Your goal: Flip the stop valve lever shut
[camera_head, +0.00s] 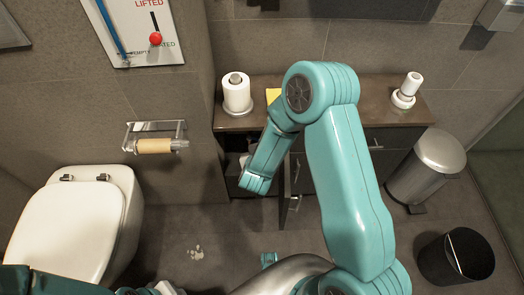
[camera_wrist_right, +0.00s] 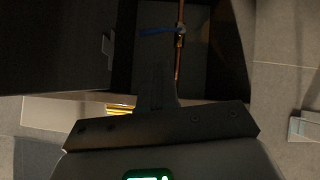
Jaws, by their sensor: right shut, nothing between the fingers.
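The stop valve has a blue lever (camera_wrist_right: 158,31) on a copper pipe (camera_wrist_right: 179,55) inside a dark open cabinet compartment, in the right wrist view. The lever points left from the pipe, roughly across it. My right gripper (camera_wrist_right: 158,72) is shut and empty, its dark fingers below the lever in the picture. A gap shows between fingertips and lever. My left gripper cannot be seen.
An open drawer or door edge (camera_wrist_right: 65,110) with something yellow lies close to the gripper's left in the wrist view. The vanity top (camera_head: 320,92) holds a paper roll (camera_head: 237,92) and a white bottle (camera_head: 408,88). A toilet (camera_head: 70,225) stands left; bins stand right.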

